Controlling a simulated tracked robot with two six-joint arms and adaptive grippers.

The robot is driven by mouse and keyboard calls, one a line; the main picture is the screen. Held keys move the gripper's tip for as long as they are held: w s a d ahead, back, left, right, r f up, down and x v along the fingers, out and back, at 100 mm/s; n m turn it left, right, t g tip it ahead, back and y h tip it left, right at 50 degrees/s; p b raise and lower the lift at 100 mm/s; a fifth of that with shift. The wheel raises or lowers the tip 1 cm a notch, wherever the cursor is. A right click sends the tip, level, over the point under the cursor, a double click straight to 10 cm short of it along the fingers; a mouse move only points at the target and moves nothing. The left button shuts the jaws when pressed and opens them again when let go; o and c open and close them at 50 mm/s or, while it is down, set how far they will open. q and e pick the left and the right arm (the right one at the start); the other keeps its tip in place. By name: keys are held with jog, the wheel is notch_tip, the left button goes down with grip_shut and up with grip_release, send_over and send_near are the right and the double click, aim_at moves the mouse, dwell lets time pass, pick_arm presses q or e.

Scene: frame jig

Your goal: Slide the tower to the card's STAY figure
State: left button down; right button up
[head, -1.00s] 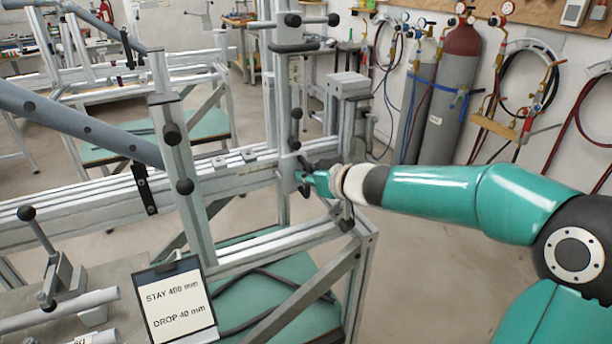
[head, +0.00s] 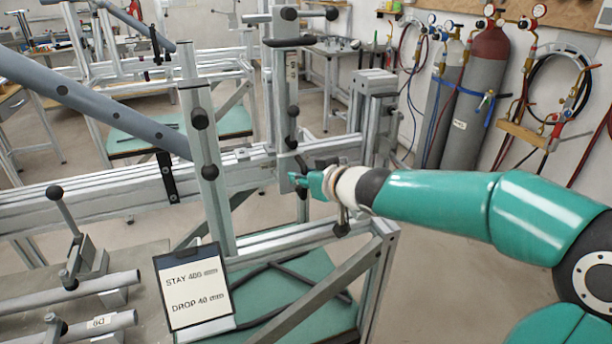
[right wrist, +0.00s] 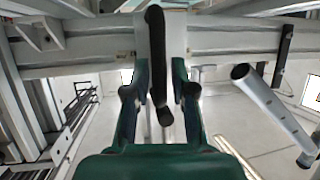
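The tower (head: 284,90) is an upright grey metal post with black knobs, standing on the long horizontal rail (head: 90,197). My right gripper (head: 312,181) is at the tower's lower part, reaching in from the right. My left gripper is out of view.
A second upright (head: 205,170) with black knobs stands left of the tower, with a blue-grey tube (head: 90,105) slanting to it. An end block (head: 373,110) is at the right. Tubes in clamps (head: 75,295) lie front left. Gas cylinders (head: 480,95) stand behind.

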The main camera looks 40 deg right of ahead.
jog(key=shift+o, duration=0.5)
jog(key=shift+s, duration=0.1)
jog(key=v, duration=1.2)
dwell(0.4)
jog(key=shift+d, duration=0.1)
